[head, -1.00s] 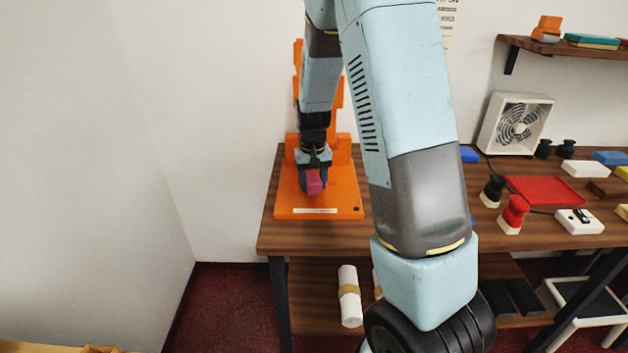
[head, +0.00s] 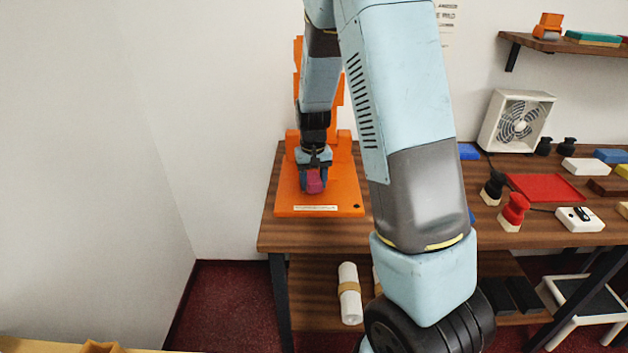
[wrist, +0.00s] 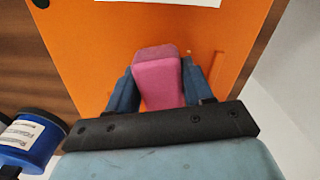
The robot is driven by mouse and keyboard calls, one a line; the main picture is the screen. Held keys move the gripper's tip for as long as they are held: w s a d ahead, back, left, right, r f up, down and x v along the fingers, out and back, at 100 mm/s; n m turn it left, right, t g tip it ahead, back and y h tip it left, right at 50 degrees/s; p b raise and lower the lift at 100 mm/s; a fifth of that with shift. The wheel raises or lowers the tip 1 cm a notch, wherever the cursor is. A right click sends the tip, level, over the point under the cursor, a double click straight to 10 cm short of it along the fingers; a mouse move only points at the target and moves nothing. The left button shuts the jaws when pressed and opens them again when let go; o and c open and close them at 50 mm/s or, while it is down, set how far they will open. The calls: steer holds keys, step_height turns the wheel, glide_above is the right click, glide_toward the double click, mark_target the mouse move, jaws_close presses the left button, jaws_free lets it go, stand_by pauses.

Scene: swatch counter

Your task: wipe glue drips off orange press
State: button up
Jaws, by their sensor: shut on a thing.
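The orange press (head: 345,195) stands at the left end of the wooden counter, its flat base toward me and its upright partly hidden behind my arm. My gripper (head: 314,183) is over the base and shut on a pink block-like wiper (head: 315,186). In the wrist view the pink wiper (wrist: 157,75) sits between the dark blue fingers of my gripper (wrist: 160,88), above the orange base (wrist: 90,50). A small mark (wrist: 218,62) shows on the base to the right of the wiper. I cannot tell whether the wiper touches the base.
A white label (head: 316,208) runs along the base's front edge. A blue container with a white label (wrist: 28,140) shows at the wrist view's lower left. A red tray (head: 545,187), stampers (head: 514,212) and a fan (head: 516,122) stand to the right. A wall is at the left.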

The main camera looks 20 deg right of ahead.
mark_target(299, 191)
steer(key=shift+f, duration=0.55)
steer(key=shift+w+a+r, duration=0.1)
steer(key=shift+w+a, duration=0.15)
steer(key=shift+a, duration=0.55)
steer(key=shift+w+a, duration=0.25)
steer(key=shift+a, duration=0.55)
steer(key=shift+w+a+r, duration=0.2)
steer(key=shift+a, duration=0.3)
steer(key=shift+s+d+r, duration=0.1)
steer(key=shift+s+d, duration=0.05)
steer(key=shift+d, duration=0.7)
steer(key=shift+s+d, duration=0.25)
steer(key=shift+d, duration=0.35)
steer(key=shift+s+d, duration=0.25)
steer(key=shift+d, duration=0.3)
steer(key=shift+s+f, duration=0.15)
steer(key=shift+f, duration=0.05)
